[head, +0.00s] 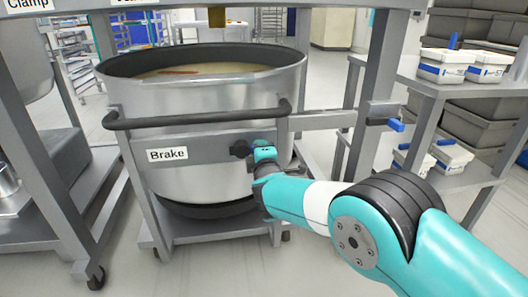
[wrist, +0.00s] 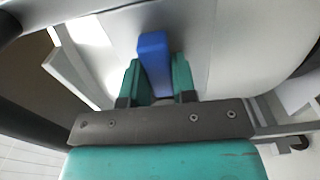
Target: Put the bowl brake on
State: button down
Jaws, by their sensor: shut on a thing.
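The large steel bowl (head: 200,100) stands in a grey wheeled frame with a white "Brake" label (head: 167,154) on its front plate. A dark round knob (head: 240,148) sits right of the label. My gripper (head: 264,155) is at the plate just right of that knob. In the wrist view my gripper (wrist: 157,82) has its two teal fingers on either side of a blue handle (wrist: 154,52) and is shut on it. The handle is mostly hidden in the head view behind my gripper. Where the handle joins the plate is hidden.
A dark bar (head: 195,118) runs across the bowl's front above the label. A blue-tipped latch (head: 395,125) is on the post at right. Shelves with white boxes (head: 443,66) stand further right. A beam with a "Clamp" label (head: 28,4) crosses overhead.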

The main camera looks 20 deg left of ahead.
jog(key=shift+a+r, duration=0.1)
jog(key=c, duration=0.9)
grip_release()
jog(key=shift+w, duration=0.1)
jog(key=p+v, duration=0.2)
jog(key=v, duration=1.5)
